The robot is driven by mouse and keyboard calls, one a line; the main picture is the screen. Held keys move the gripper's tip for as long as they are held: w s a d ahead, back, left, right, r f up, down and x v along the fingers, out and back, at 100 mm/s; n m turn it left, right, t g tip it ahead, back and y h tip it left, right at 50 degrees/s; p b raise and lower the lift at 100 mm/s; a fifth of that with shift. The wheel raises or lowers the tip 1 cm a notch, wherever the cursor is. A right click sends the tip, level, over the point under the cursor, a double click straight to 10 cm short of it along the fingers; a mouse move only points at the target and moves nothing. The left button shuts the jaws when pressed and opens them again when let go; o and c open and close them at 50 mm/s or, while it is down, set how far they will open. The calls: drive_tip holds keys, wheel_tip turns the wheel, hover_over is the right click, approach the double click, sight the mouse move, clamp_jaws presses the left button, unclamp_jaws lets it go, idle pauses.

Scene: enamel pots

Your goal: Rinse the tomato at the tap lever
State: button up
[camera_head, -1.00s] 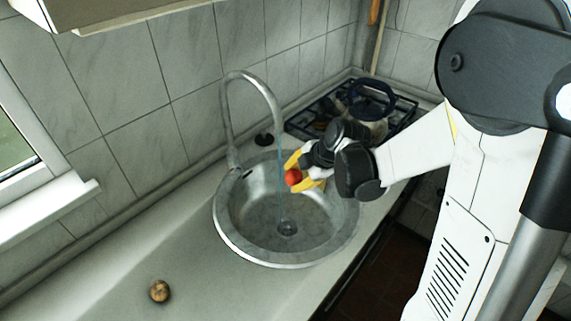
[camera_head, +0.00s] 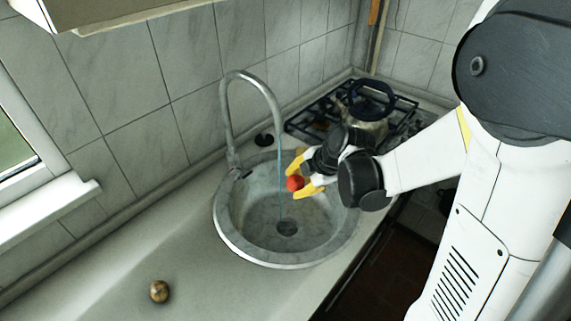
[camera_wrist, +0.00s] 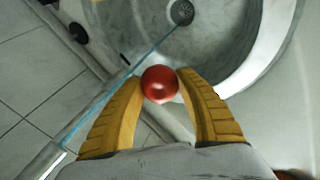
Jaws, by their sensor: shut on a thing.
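The red tomato (camera_head: 295,183) is held between the yellow fingertips of my gripper (camera_head: 302,178), above the right part of the sink. In the wrist view the tomato (camera_wrist: 159,84) sits between both fingers of my gripper (camera_wrist: 160,88). A thin blue stream of water (camera_head: 280,165) falls from the curved tap (camera_head: 228,115) into the sink. The stream passes just left of the tomato; in the wrist view it runs close beside it, and I cannot tell whether they touch. The tap lever (camera_head: 241,173) is at the tap's base.
The round metal sink (camera_head: 226,240) has a drain (camera_head: 286,228) under the stream. A brown round item (camera_head: 159,291) lies on the counter (camera_head: 100,285) at the front left. A stove (camera_head: 322,112) with a pot (camera_head: 368,112) stands behind my gripper. The counter left of the sink is mostly clear.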

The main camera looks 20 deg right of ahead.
sight(301, 187)
idle(0.6)
drive_tip(key=s+r+p, duration=0.1)
drive_tip(key=s, duration=0.1)
drive_tip(key=s+r+p, duration=0.2)
drive_tip(key=shift+a+r, duration=0.15)
drive_tip(key=shift+r, duration=0.15)
drive_tip(key=shift+s+r, duration=0.25)
drive_tip(key=shift+s, duration=0.3)
drive_tip(key=shift+f, duration=0.1)
wheel_tip(301, 187, down, 13)
drive_tip(key=w+m+g+h+b, duration=0.1)
drive_tip(key=m+g+h+b, duration=0.2)
drive_tip(key=m+h+b, duration=0.5)
drive_tip(key=m+h, duration=0.1)
drive_tip(key=m, duration=1.1)
drive_tip(key=shift+d+h, duration=0.3)
